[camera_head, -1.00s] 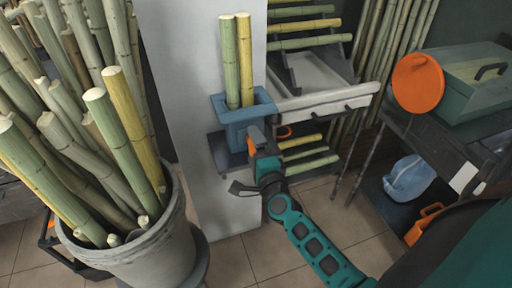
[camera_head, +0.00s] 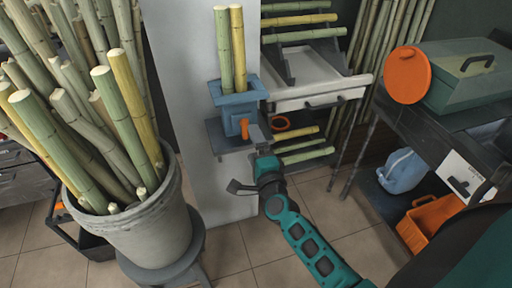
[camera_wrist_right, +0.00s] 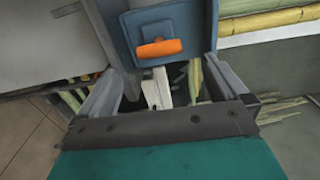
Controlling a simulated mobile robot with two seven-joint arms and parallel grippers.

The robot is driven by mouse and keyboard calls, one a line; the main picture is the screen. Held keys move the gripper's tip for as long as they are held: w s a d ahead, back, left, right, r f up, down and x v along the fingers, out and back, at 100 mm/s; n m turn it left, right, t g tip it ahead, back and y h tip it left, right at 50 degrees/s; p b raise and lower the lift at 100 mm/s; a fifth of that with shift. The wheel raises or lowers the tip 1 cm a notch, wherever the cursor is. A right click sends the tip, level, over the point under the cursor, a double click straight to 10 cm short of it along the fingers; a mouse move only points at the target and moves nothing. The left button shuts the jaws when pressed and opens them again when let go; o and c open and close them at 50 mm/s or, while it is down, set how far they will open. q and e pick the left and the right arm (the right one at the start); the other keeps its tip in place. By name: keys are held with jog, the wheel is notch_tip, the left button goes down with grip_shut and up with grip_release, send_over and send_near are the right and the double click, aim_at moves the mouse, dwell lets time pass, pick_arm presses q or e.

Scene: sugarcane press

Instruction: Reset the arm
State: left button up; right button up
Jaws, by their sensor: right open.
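My right gripper (camera_head: 258,136) is open and empty, just in front of the blue sugarcane press (camera_head: 238,97). In the right wrist view, its two fingers (camera_wrist_right: 165,88) are spread apart below the press's orange handle (camera_wrist_right: 159,48), with nothing between them. In the head view the orange handle (camera_head: 244,128) sits on the front of the press, apart from the gripper. Two cane stalks (camera_head: 231,50), one green and one yellow, stand upright in the press. My right arm (camera_head: 305,245) reaches in from the lower right. My left gripper is not in view.
A grey bucket (camera_head: 150,228) full of cane stands on a stool at the left. A rack (camera_head: 318,92) with cane is behind the gripper. At the right, a dark table (camera_head: 425,135) holds a green box (camera_head: 470,85) and an orange disc (camera_head: 409,75). Tiled floor (camera_head: 235,255) is open below.

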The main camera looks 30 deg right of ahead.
dwell(0.4)
jog(key=s+a+f+n+g+y+p, duration=0.1)
jog(key=s+a+f+n+g+y, duration=0.1)
jog(key=s+n, duration=0.4)
jog(key=s+a+f+n+g+y+p, duration=0.1)
jog(key=s+a+n, duration=0.3)
jog(key=n, duration=0.5)
jog(key=s+a+f+n+g+y+p, duration=0.1)
jog(key=s+a+f+n+g+y, duration=0.2)
jog(key=s+n, duration=0.5)
jog(key=shift+s+a+f+g, duration=0.3)
jog(key=shift+s+f+g, duration=0.1)
jog(key=shift+f, duration=0.05)
